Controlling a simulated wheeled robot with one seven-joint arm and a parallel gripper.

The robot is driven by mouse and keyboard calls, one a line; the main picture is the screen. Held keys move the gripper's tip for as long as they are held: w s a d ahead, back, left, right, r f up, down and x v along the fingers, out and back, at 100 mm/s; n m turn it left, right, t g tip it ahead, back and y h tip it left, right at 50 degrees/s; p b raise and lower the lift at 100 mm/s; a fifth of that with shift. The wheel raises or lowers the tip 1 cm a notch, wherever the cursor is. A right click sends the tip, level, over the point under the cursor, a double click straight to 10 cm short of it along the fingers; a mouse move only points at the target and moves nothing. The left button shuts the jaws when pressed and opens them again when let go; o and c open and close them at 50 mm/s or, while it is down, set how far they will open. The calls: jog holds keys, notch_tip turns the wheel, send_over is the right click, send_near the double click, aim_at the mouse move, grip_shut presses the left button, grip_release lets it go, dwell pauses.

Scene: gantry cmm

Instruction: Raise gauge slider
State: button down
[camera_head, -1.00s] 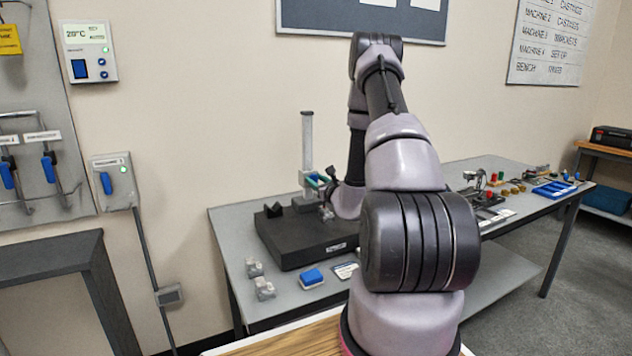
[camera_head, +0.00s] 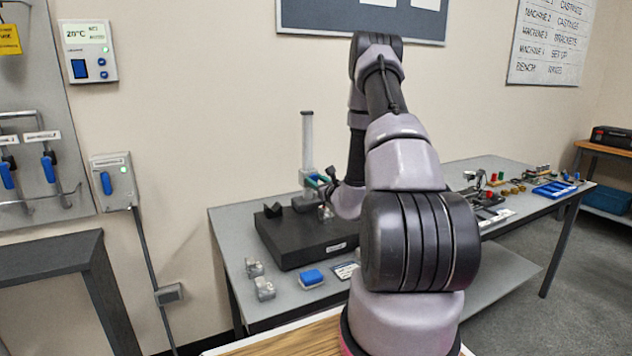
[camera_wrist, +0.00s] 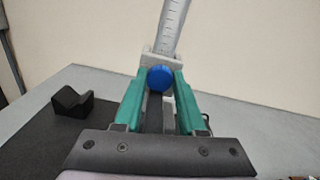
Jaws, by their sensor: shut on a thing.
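The gauge slider is a light grey block (camera_wrist: 150,62) around the upright silver scale column (camera_wrist: 171,28), with a round blue knob (camera_wrist: 160,78) on its front. In the head view the column (camera_head: 307,140) stands on a black surface plate (camera_head: 290,240). My gripper (camera_wrist: 160,88) has green fingers, one on each side of the blue knob, shut on it. In the head view the gripper (camera_head: 318,181) is small beside the column's lower part, partly hidden by my arm. The slider sits low on the column.
A black V-block (camera_wrist: 73,102) lies on the plate, left of the gripper. Grey blocks (camera_head: 264,288) and a blue-topped block (camera_head: 311,278) stand on the bench front. Small parts and a blue tray (camera_head: 555,189) lie to the right. The wall is behind the column.

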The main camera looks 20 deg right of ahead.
notch_tip(320, 180, up, 12)
jog(key=shift+f, duration=0.25)
dwell(0.3)
jog(key=c, duration=0.5)
grip_release()
jog(key=shift+s, duration=0.1)
jog(key=s, duration=1)
jog(key=shift+s+d, duration=0.2)
jog(key=shift+s, duration=0.15)
